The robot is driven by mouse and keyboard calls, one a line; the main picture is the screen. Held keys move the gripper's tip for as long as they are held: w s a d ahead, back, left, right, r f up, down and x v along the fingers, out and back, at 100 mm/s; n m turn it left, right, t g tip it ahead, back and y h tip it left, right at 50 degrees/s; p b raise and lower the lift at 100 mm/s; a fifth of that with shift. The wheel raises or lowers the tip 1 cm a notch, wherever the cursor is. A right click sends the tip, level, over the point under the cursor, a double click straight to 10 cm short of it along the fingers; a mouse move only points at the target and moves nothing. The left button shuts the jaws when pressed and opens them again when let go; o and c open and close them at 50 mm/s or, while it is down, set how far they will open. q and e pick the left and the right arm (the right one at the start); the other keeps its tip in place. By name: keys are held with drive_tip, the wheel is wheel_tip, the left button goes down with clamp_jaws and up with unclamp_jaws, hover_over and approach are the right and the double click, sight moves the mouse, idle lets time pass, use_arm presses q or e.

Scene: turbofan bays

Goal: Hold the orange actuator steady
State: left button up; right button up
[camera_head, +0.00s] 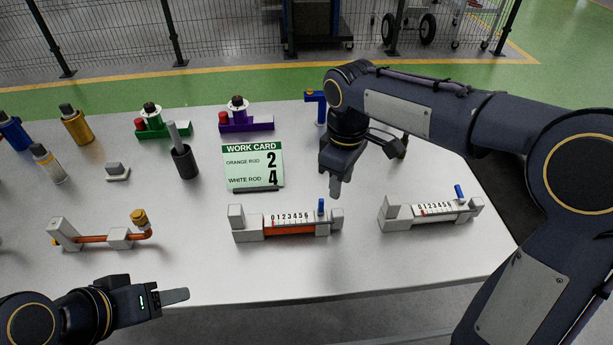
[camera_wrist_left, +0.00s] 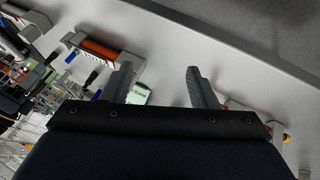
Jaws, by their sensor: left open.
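The orange actuator (camera_head: 287,229) lies on the white table, a grey block with an orange rod, a 0–6 scale and a small upright blue lever at its right end. It also shows in the left wrist view (camera_wrist_left: 98,50). My left gripper (camera_head: 175,296) is open and empty at the table's front edge, left of and apart from the actuator; its two spread fingers show in the left wrist view (camera_wrist_left: 161,84). My right gripper (camera_head: 336,190) points down just behind the actuator's right end, near the blue lever. Whether it touches anything, or its jaws are open, I cannot tell.
A similar actuator with a white rod (camera_head: 432,210) sits to the right, its blue lever tilted. The work card (camera_head: 252,164) reads orange rod 2, white rod 4. A copper-pipe fixture (camera_head: 103,236) is at left. Several coloured parts line the back. The front table strip is clear.

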use_arm(q)
drive_tip(key=shift+o, duration=1.2)
drive_tip(key=m+g+y, duration=0.4)
drive_tip(key=m+g, duration=0.2)
drive_tip(key=m, duration=1.3)
hover_over(235, 220)
drive_tip(key=w, duration=0.1)
drive_tip(key=shift+w+a+f, duration=0.2)
drive_tip(key=shift+a+f, duration=0.15)
drive_tip(key=shift+f, duration=0.2)
drive_tip(key=shift+w+d+f+m, duration=0.15)
drive_tip(key=shift+f+m, duration=0.05)
drive_tip(key=shift+m, duration=0.2)
wheel_tip(235, 220, down, 8)
drive_tip(key=shift+r, duration=0.15)
